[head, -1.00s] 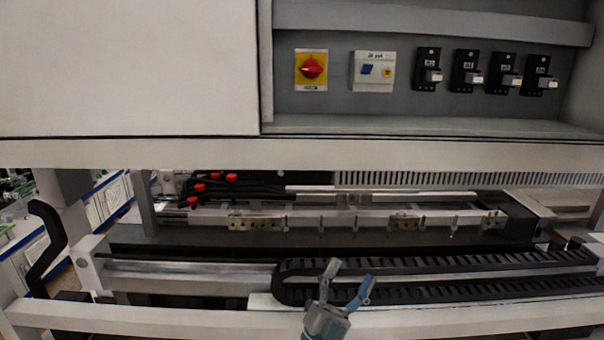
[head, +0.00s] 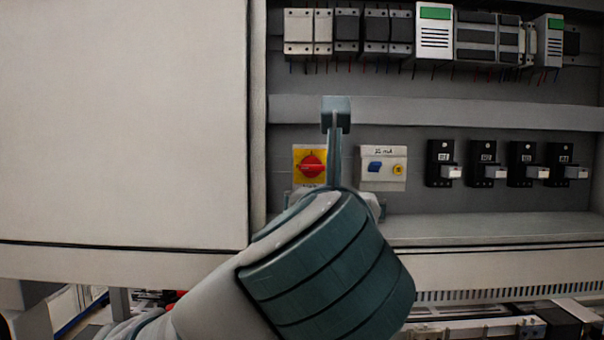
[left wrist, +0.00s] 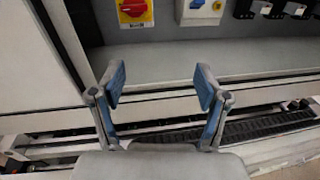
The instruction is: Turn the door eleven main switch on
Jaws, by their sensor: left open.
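The main switch (head: 312,164) is a red rotary knob on a yellow plate on the grey back wall of the open cabinet. Its handle looks roughly horizontal. In the left wrist view the switch (left wrist: 134,8) shows at the top edge, partly cut off, beyond the fingertips. My left gripper (left wrist: 160,85) is open and empty, its blue-grey fingers apart, with the cabinet's lower ledge behind them. In the head view my left wrist hides most of the gripper; one finger rises just right of the switch. The right gripper is out of view.
A white module with a blue rocker (head: 383,168) sits right of the switch, then several black breakers (head: 443,163). A white closed panel (head: 120,120) borders the opening on the left. The cabinet ledge (head: 480,229) lies below. Wired modules (head: 434,34) line the upper rail.

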